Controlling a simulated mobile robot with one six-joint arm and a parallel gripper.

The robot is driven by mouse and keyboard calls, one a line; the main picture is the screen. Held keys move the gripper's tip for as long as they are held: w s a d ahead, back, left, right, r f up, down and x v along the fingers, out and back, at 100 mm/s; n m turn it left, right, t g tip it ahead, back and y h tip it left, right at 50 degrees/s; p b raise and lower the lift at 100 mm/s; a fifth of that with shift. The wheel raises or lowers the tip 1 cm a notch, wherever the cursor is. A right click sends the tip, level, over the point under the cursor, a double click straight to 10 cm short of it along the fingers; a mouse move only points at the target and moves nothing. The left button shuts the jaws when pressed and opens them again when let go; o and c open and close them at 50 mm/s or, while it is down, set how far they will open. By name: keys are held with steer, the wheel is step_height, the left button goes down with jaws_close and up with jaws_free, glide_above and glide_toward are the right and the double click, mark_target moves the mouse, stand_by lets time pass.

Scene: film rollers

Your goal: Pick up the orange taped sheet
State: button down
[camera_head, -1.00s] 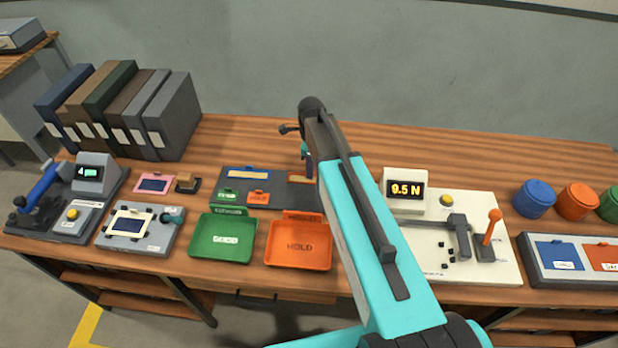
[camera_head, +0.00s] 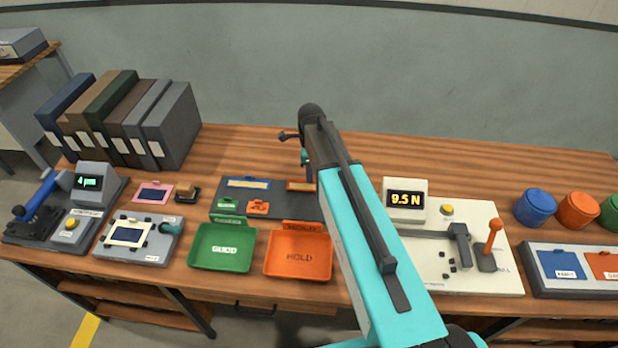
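A dark board (camera_head: 270,212) lies behind the green and orange trays. At its back right, beside my arm, is a small orange-edged piece with a tan strip (camera_head: 301,186), partly hidden by my arm; it may be the orange taped sheet. A similar blue-edged piece with a tan strip (camera_head: 248,183) lies to its left. My gripper (camera_head: 306,160) hangs above and behind the board's right end. Its fingers are too small and hidden to judge.
The green tray (camera_head: 222,248) and orange HOLD tray (camera_head: 298,254) stand at the front edge. A white tester with an upright lever (camera_head: 492,242) is right of my arm. Binders (camera_head: 170,125) stand at back left. The back middle of the bench (camera_head: 420,160) is clear.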

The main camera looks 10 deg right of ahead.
step_height(320, 180, up, 9)
steer(key=b, duration=0.2)
stand_by(0.4)
stand_by(0.7)
step_height(320, 180, up, 6)
steer(key=n+b, duration=0.2)
steer(key=n, duration=1.4)
glide_above(312, 190)
steer(key=shift+r, duration=0.1)
